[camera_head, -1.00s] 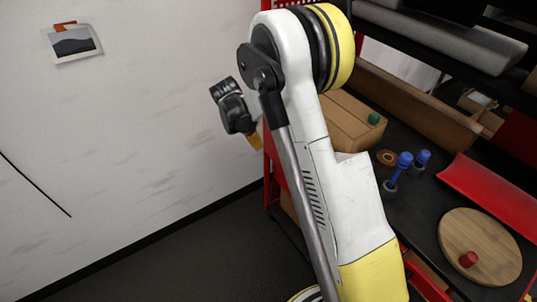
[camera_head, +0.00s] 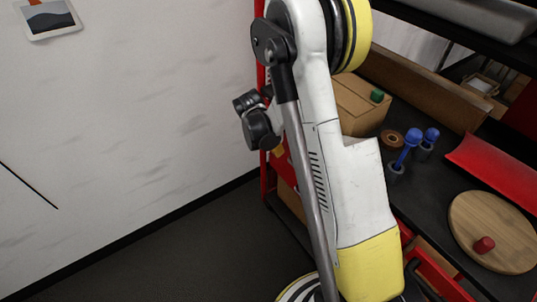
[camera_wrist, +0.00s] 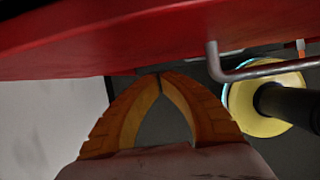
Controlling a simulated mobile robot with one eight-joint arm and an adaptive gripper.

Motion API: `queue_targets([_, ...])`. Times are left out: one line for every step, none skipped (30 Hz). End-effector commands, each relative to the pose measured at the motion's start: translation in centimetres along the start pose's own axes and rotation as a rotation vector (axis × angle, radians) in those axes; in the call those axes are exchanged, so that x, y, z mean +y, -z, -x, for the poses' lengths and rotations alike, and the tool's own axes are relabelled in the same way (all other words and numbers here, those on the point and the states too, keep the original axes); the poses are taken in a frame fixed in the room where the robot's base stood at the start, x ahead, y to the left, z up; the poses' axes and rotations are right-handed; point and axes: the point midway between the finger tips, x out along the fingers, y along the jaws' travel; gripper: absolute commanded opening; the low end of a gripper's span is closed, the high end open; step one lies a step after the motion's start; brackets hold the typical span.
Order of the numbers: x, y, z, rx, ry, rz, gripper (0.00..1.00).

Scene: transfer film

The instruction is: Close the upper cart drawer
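In the wrist view, my gripper (camera_wrist: 158,80) has its two orange fingers brought together at the tips, with nothing seen between them. A broad red panel (camera_wrist: 110,40) of the cart lies across the top of this view, right by the fingertips. I cannot tell whether they touch it. A grey bar handle (camera_wrist: 262,72) is to the right of the fingertips. In the head view, the red cart (camera_head: 268,178) stands behind my arm, which hides much of its front. A red drawer-like part (camera_head: 440,277) shows at the lower right. How far the upper drawer stands open is unclear.
The black cart top carries a cardboard box (camera_head: 360,105), blue-topped items (camera_head: 408,145), a red curved tray (camera_head: 490,170) and a round wooden board (camera_head: 490,235) with a red knob. A white wall (camera_head: 120,130) is at left. The dark floor (camera_head: 190,250) between is clear.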

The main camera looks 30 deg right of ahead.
Motion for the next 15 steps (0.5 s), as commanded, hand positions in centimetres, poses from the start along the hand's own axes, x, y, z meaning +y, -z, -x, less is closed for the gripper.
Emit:
queue_targets([0.01, -0.41, -0.32, 0.0, 0.0, -0.002, 0.0])
queue_targets([0.01, -0.65, -0.37, 0.0, 0.0, -0.002, 0.0])
queue_targets([0.01, -0.9, -0.43, 0.0, 0.0, -0.001, 0.0])
queue_targets([0.02, -1.03, -0.46, 0.0, 0.0, -0.001, 0.0])
queue_targets([0.02, -1.14, -0.47, 0.0, -0.001, 0.0, 0.0])
queue_targets([0.03, -1.23, -0.48, 0.0, -0.001, 0.0, 0.0])
queue_targets([0.04, -1.28, -0.47, 0.0, -0.001, 0.001, 0.0])
queue_targets([0.04, -1.3, -0.46, 0.0, -0.001, 0.001, 0.0])
queue_targets([0.05, -1.32, -0.44, 0.0, -0.001, 0.001, 0.0])
queue_targets([0.05, -1.32, -0.43, 0.0, -0.001, 0.001, 0.0])
queue_targets([0.05, -1.32, -0.42, 0.0, -0.001, 0.001, 0.0])
queue_targets([0.05, -1.32, -0.42, 0.0, -0.001, 0.001, 0.0])
queue_targets([0.05, -1.31, -0.42, 0.0, -0.001, 0.001, 0.0])
queue_targets([0.05, -1.31, -0.41, 0.0, -0.001, 0.001, 0.0])
queue_targets([0.05, -1.32, -0.42, 0.0, -0.001, 0.001, 0.0])
